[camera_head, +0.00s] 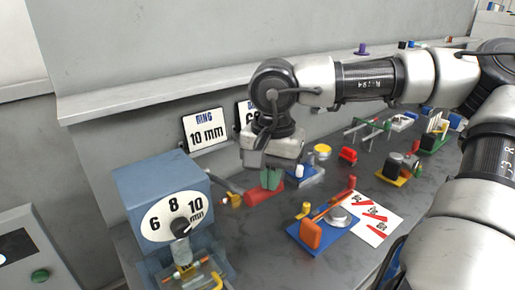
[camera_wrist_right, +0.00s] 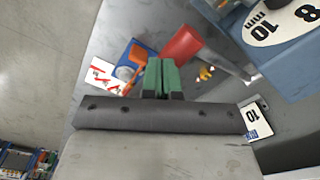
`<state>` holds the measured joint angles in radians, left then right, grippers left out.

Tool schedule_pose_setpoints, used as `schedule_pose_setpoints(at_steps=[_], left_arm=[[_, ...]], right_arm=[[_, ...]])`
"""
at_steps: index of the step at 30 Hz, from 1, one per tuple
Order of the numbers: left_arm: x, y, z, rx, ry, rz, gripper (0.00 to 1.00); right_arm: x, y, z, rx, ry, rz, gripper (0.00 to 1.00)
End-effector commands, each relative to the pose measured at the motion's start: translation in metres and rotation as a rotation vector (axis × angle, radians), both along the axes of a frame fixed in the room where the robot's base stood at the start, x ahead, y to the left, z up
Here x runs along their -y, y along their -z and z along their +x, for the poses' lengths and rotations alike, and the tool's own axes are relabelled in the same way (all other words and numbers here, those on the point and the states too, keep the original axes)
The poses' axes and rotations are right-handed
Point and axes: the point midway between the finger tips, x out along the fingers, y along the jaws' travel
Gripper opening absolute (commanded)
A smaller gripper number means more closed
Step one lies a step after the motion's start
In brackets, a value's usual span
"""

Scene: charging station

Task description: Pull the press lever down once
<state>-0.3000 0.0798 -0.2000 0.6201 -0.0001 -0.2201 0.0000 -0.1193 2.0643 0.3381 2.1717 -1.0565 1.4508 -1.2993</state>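The blue press (camera_head: 160,192) with a 6-8-10 mm dial stands at the front left in the head view; part of it shows in the right wrist view (camera_wrist_right: 285,60). Its lever is a grey rod with a red grip (camera_head: 258,196), sticking out to the right; the grip also shows in the wrist view (camera_wrist_right: 182,45). My right gripper (camera_head: 270,180) points down at the red grip. Its green fingers (camera_wrist_right: 162,78) look close together, with the grip beside them, not between them. I cannot tell whether they touch it. My left gripper is out of view.
A blue board (camera_head: 325,236) with an orange lever lies right of the press, beside a white card with red marks (camera_head: 372,218). A "RING 10 mm" sign (camera_head: 206,130) stands behind. Several small coloured fixtures crowd the back right of the grey table.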

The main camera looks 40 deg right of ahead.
Motion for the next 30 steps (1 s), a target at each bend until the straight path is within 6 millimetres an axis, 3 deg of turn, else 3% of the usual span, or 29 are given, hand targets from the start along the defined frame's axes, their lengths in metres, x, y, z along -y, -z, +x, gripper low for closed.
schedule_pose_setpoints(at_steps=[30], left_arm=[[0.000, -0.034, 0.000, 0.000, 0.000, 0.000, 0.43]], right_arm=[[0.001, -0.042, 0.013, -0.001, 0.000, 0.000, 0.00]])
